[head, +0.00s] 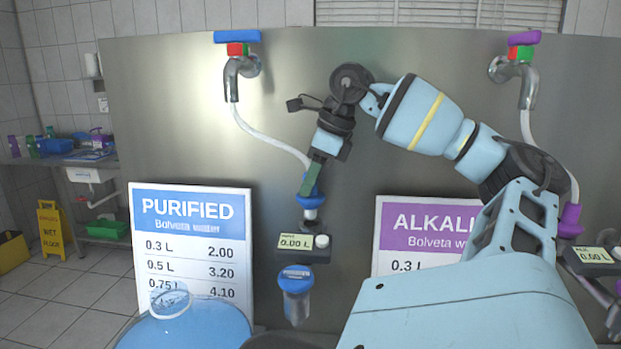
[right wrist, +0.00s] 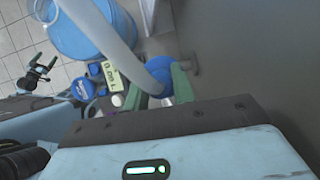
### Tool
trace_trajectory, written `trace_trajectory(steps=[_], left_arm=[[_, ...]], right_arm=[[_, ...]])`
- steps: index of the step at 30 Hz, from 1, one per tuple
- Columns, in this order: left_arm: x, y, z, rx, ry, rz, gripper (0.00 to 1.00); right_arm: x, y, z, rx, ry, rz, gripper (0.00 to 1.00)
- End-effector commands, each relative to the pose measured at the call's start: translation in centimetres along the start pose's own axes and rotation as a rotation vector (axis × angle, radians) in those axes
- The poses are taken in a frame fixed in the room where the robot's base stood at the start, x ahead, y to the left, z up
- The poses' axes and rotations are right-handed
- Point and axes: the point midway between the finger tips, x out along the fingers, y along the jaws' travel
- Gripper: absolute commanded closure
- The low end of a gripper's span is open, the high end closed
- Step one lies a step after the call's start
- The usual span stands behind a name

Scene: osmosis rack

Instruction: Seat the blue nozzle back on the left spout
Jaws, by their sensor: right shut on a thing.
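The blue nozzle (head: 311,197) hangs at the end of a white hose (head: 262,138) that comes from the left tap (head: 238,75). My right gripper (head: 314,180) is shut on the nozzle, its green fingers around it; the right wrist view shows the blue nozzle (right wrist: 160,76) between both fingers. The nozzle is roughly upright, just above the left meter (head: 300,243), which reads 0.00 L. Below the meter is a blue-capped clear part (head: 296,283). I cannot tell whether the nozzle's lower end touches anything.
A steel panel (head: 180,110) stands behind. The right tap (head: 515,75) has a hose to a purple nozzle (head: 570,220) by another meter (head: 593,257). Price signs (head: 194,220) lean at the panel. A large blue bottle (head: 190,325) stands front left.

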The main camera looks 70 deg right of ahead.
Motion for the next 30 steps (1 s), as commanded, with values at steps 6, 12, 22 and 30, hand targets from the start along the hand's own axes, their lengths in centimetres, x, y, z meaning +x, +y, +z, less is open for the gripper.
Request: trace_trajectory(steps=[6, 12, 22, 30], left_arm=[[0.0, 0.0, 0.0, 0.000, 0.000, 0.000, 0.00], [0.0, 0.0, 0.0, 0.000, 0.000, 0.000, 0.00], [0.0, 0.0, 0.0, 0.000, 0.000, 0.000, 0.00], [0.0, 0.0, 0.0, 0.000, 0.000, 0.000, 0.00]], right_arm=[[0.4, 0.0, -0.2, 0.000, 0.001, 0.000, 1.00], [0.4, 0.0, -0.2, 0.000, 0.000, 0.000, 1.00], [0.7, 0.0, -0.3, 0.000, 0.001, 0.000, 1.00], [1.5, 0.0, -0.7, 0.000, 0.001, -0.001, 1.00]])
